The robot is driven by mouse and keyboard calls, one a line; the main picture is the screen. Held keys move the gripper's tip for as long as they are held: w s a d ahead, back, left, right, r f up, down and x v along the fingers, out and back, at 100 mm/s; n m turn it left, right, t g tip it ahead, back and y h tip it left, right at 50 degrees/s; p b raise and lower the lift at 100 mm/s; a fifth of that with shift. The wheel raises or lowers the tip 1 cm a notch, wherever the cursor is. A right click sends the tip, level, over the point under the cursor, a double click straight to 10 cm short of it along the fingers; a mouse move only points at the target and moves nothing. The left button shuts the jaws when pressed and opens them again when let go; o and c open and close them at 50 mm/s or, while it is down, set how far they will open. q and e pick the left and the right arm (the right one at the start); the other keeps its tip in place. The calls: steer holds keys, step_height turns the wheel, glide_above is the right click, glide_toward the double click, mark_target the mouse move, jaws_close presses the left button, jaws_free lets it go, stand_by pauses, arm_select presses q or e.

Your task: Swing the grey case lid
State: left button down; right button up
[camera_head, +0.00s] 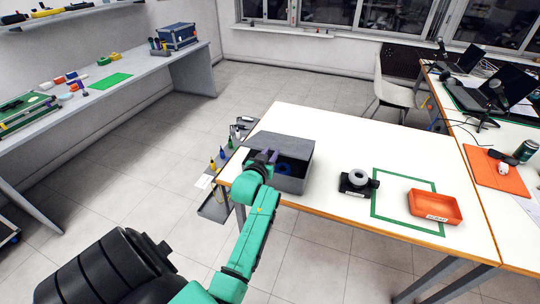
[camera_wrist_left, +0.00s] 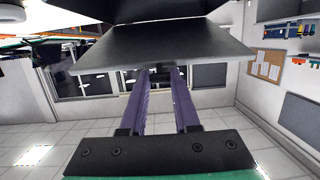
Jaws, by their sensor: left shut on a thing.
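The grey case (camera_head: 290,183) stands near the left end of the white table, with a dark inside and something blue in it. Its grey lid (camera_head: 283,146) is raised at a tilt above the case. My left gripper (camera_head: 264,158) is at the lid's left part, with its purple fingers shut on the lid edge. In the left wrist view the fingers (camera_wrist_left: 160,80) reach up to the lid (camera_wrist_left: 170,50), a dark grey panel across the top. Where the fingertips meet the lid is partly hidden. My right gripper is not in view.
To the right on the table (camera_head: 330,125) are a black device with a round grey part (camera_head: 357,180), a green taped square (camera_head: 377,210) and an orange tray (camera_head: 435,206). A side rack with small bottles (camera_head: 218,160) hangs by the table's left edge.

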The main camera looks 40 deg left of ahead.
arm_select(q)
steer(key=r+p, duration=0.1)
steer(key=w+r+p, duration=0.1)
steer(key=r, duration=0.1)
steer(key=w+a+r+p, duration=0.1)
steer(key=r, duration=0.1)
steer(key=shift+w+r, duration=0.1)
steer(key=shift+w, duration=0.25)
steer(key=shift+w+a+r+p, duration=0.15)
steer(key=shift+w+r+p, duration=0.2)
steer(key=shift+r, duration=0.2)
steer(key=shift+w+a+r+p, duration=0.15)
steer(key=shift+w+r+p, duration=0.05)
steer(key=shift+w+r, duration=0.3)
steer(key=w+r, duration=0.1)
steer(key=w+a+r+p, duration=0.1)
steer(key=w+r, duration=0.1)
steer(key=shift+a, duration=0.1)
steer(key=w+a+r+b, duration=0.2)
steer(key=w+r, duration=0.1)
steer(key=w, duration=0.3)
steer(key=shift+r, duration=0.25)
